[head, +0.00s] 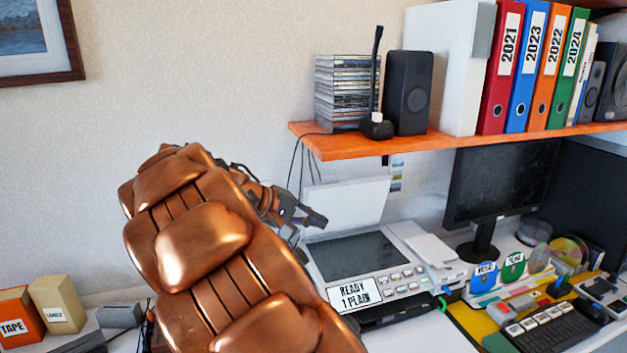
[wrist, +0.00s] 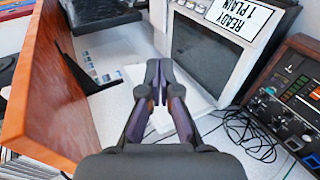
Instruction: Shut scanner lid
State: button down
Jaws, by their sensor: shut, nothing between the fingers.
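The scanner's white lid (head: 345,205) stands raised at the back of the scanner (head: 395,287) in the head view. The dark glass (head: 355,257) below it is uncovered. The glass also shows in the wrist view (wrist: 207,45), upside down. My gripper (head: 318,219) is by the left part of the raised lid in the head view, and my copper arm hides what lies below and left of it. In the wrist view my gripper (wrist: 158,70) has its fingertips together with nothing between them. I cannot tell whether it touches the lid.
An orange shelf (head: 375,146) with discs (head: 348,92), a speaker (head: 407,92) and binders juts out above the scanner; it is close on the left in the wrist view (wrist: 45,90). A monitor (head: 500,182) stands right. A control box (wrist: 290,95) and cables (wrist: 250,137) lie right in the wrist view.

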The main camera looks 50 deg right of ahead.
jog(key=w+d+r+h+b, duration=0.15)
jog(key=w+d+h, duration=0.35)
jog(key=w, duration=0.5)
jog(key=t+h, duration=0.1)
jog(key=h, duration=0.2)
send_near(314, 185)
jog(key=w+d+r, duration=0.3)
jog(key=w+r, duration=0.1)
jog(key=p+x, duration=0.1)
jog(key=x, duration=0.8)
jog(key=shift+s+f+p, duration=0.1)
jog(key=shift+p, duration=0.25)
jog(key=shift+s+d, duration=0.15)
jog(key=shift+d, duration=0.05)
jog(key=shift+s+a+f+p, duration=0.2)
jog(key=shift+s+a, duration=0.3)
jog(key=shift+s, duration=0.25)
jog(key=shift+s+a+f+p, duration=0.2)
jog(key=shift+s+a, duration=0.25)
jog(key=shift+s, duration=0.35)
jog(key=shift+f, duration=0.1)
jog(key=shift+s+f+b, duration=0.1)
jog(key=shift+b, duration=0.2)
